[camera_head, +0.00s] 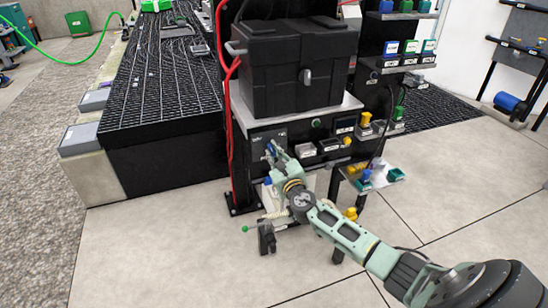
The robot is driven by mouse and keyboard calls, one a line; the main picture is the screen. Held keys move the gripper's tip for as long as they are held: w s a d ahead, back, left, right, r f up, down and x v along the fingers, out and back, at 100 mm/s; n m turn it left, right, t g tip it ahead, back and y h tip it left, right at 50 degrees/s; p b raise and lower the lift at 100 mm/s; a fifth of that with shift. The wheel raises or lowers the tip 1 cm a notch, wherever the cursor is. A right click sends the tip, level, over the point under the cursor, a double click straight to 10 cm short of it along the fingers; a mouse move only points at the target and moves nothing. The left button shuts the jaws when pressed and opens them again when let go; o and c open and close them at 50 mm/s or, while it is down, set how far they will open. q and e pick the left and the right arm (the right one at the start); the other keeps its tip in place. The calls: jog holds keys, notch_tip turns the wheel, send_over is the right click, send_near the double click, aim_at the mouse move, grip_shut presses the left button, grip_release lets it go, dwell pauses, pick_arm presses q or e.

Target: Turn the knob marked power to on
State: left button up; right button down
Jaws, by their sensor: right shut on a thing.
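A dark control panel (258,138) is on the front of the black workstation, below the big black tote. My right gripper (273,150) reaches up to this panel from the lower right. Its fingers are shut on the small knob there. The knob is mostly hidden by the fingers, and its marking and position are too small to read. My left gripper is not in view.
The black tote (290,70) stands on a light shelf above the panel. Red cables (229,130) hang at its left. Small coloured parts (366,119) and a low side stand (378,179) are to the right. Bare floor (150,250) lies at the front left.

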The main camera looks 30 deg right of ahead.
jog(key=m+b, duration=0.1)
jog(key=m, duration=0.4)
jog(key=shift+f+m+b, duration=0.1)
jog(key=shift+m+b, duration=0.2)
jog(key=m, duration=0.3)
jog(key=shift+b, duration=0.4)
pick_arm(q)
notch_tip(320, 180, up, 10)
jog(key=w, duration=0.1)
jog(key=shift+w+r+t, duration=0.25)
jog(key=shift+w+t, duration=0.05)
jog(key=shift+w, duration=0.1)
pick_arm(e)
jog(key=shift+m, duration=1.8)
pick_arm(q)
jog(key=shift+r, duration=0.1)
pick_arm(e)
jog(key=c, duration=1.8)
grip_release()
jog(key=shift+s, duration=0.15)
jog(key=v, duration=1.1)
jog(key=shift+s+a, duration=0.2)
jog(key=shift+s, duration=0.15)
